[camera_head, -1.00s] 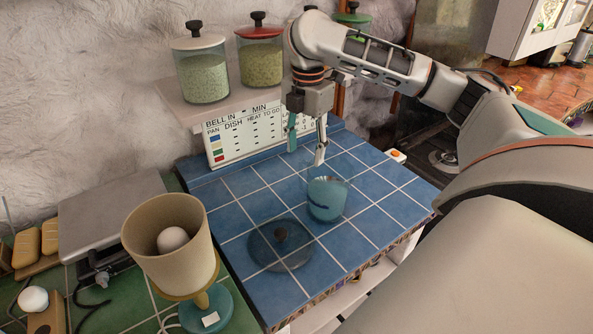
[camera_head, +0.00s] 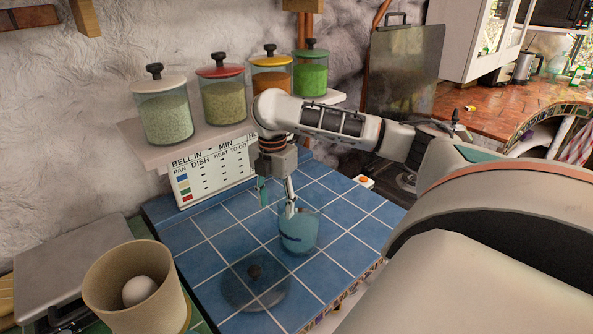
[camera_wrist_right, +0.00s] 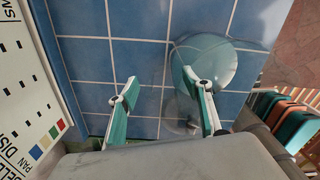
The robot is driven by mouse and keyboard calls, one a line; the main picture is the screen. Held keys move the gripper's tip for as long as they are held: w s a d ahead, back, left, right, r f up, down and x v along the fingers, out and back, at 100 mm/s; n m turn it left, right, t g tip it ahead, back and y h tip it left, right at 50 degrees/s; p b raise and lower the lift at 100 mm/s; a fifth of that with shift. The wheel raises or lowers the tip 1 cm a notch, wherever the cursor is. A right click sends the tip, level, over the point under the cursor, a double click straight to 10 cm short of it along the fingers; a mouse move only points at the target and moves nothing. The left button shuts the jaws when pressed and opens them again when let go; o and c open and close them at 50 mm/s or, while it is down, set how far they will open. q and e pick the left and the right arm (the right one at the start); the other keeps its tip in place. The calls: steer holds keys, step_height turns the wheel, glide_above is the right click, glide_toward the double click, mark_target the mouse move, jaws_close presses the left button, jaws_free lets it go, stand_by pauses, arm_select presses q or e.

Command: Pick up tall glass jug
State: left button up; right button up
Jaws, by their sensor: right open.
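The tall glass jug (camera_head: 299,238) is a clear, blue-tinted vessel standing on the blue tiled counter. It also shows in the right wrist view (camera_wrist_right: 218,62), right of the middle. My right gripper (camera_head: 277,203) points down at the jug's rim, its fingers spread. In the right wrist view (camera_wrist_right: 160,78) one finger overlaps the jug and the other is over bare tile to its left. I cannot tell whether that finger is inside the jug or beside it. The jug is not gripped. My left gripper is out of view.
A round glass lid with a dark knob (camera_head: 254,272) lies on the tiles in front of the jug. Lidded jars (camera_head: 222,102) stand on a shelf behind, above a white chart board (camera_head: 203,178). A beige cup with a white ball (camera_head: 135,285) is at front left. Tiles right of the jug are clear.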

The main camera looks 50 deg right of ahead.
jaws_close()
steer(key=shift+r, duration=0.15)
step_height(320, 180, up, 20)
stand_by(0.8)
